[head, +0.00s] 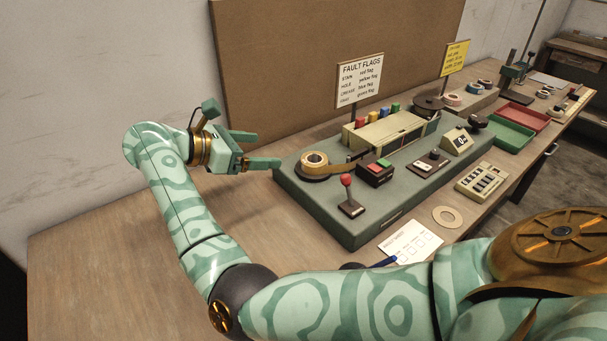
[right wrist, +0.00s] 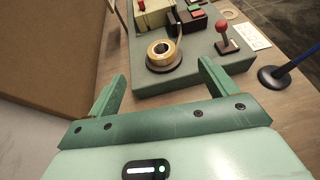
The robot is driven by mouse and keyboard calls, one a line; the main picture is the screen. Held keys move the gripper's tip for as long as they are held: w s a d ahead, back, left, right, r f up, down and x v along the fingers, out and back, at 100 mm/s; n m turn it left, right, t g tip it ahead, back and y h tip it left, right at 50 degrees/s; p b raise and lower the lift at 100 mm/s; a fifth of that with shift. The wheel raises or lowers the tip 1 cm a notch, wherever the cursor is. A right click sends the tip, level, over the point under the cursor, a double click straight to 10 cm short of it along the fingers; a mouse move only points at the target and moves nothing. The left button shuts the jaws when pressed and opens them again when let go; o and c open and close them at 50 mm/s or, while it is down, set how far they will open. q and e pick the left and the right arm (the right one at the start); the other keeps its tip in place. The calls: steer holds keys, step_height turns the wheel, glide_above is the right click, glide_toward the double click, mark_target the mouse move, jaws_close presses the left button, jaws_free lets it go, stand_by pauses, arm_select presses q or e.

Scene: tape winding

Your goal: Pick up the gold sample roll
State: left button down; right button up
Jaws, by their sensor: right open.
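A gold-coloured roll (head: 314,160) with a pale core lies on a dark round plate at the left end of the grey-green machine (head: 335,215). A brown strip runs from it to the right. The roll also shows ahead of my gripper in the right wrist view (right wrist: 160,53). No label on it is readable. My right gripper (head: 269,150) is open and empty, left of the roll and apart from it. Its two fingers (right wrist: 160,88) frame the near machine edge in the right wrist view. My left gripper is not in view.
A red-knobbed lever (head: 348,190) and a button box (head: 376,172) stand close to the roll. Other rolls sit on a rack (head: 470,102) farther back. Red (head: 524,114) and green (head: 512,136) trays lie beyond. The left part of the table (head: 110,250) is clear.

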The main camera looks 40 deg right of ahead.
mark_target(312, 159)
steer(key=b+x, duration=0.1)
steer(key=x, duration=0.3)
steer(key=f+b+x, duration=0.1)
steer(key=x, duration=0.3)
steer(key=b+x, duration=0.1)
steer(key=x, duration=0.3)
steer(key=shift+a+f+b, duration=0.2)
steer(key=shift+a+b, duration=0.1)
steer(key=b+x, duration=0.1)
steer(key=x, duration=0.4)
steer(key=shift+w+f, duration=0.15)
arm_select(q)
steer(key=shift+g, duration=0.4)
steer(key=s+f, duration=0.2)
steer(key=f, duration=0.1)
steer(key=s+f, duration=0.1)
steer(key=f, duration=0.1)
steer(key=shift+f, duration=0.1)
arm_select(e)
steer(key=shift+a, duration=0.1)
steer(key=c, duration=1.1)
